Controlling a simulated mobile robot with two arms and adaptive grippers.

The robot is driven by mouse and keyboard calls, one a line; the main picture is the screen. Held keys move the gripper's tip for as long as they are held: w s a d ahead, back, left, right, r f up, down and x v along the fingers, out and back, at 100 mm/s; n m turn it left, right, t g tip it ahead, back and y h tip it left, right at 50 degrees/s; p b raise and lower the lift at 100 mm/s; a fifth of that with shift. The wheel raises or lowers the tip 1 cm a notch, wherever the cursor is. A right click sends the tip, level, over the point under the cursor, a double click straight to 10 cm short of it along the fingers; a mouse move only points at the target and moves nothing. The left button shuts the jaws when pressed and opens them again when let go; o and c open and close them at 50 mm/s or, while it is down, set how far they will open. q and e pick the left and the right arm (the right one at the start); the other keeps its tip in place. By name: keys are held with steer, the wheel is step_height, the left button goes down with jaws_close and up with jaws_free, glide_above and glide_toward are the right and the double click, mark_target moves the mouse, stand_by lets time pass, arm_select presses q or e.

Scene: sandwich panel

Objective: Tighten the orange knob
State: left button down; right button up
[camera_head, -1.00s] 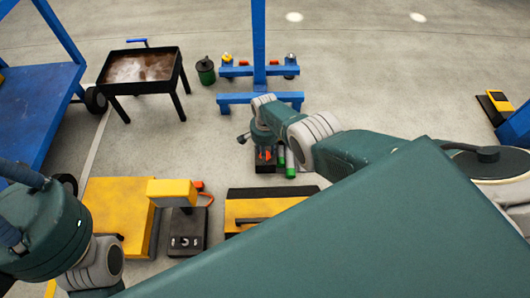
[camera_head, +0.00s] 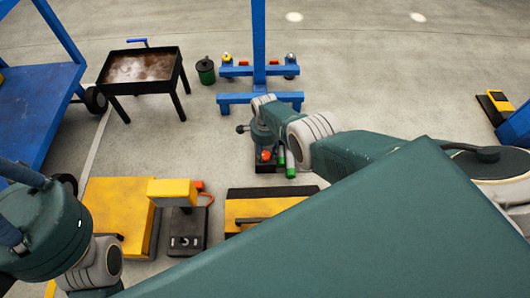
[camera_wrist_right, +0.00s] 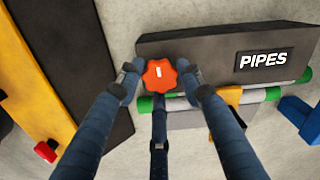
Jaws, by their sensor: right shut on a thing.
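The orange knob (camera_wrist_right: 159,75) is a lobed disc with a white mark, seen from above in the right wrist view. My right gripper (camera_wrist_right: 158,85) is shut on it, with one finger at its left, one at its right and one below it in the picture. In the head view my right gripper (camera_head: 262,140) is at the knob, and only a bit of orange shows beneath it. Dark blue parts at the left edge of the head view seem to belong to my left gripper (camera_head: 18,190); its fingertips cannot be made out.
A dark panel labelled PIPES (camera_wrist_right: 230,55) and green-ended pipes (camera_wrist_right: 272,93) lie close to the knob. A yellow and black case (camera_head: 240,210) and a yellow box (camera_head: 120,205) stand nearer me. A blue stand (camera_head: 258,97) is behind. Grey floor lies between.

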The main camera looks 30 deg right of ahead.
mark_target(265, 155)
steer(key=o, duration=1.1)
steer(key=shift+o, duration=0.2)
steer(key=shift+r, duration=0.15)
steer(key=shift+w+r, duration=0.1)
steer(key=shift+r, duration=0.35)
step_height(265, 155, up, 11)
steer(key=shift+f, duration=0.1)
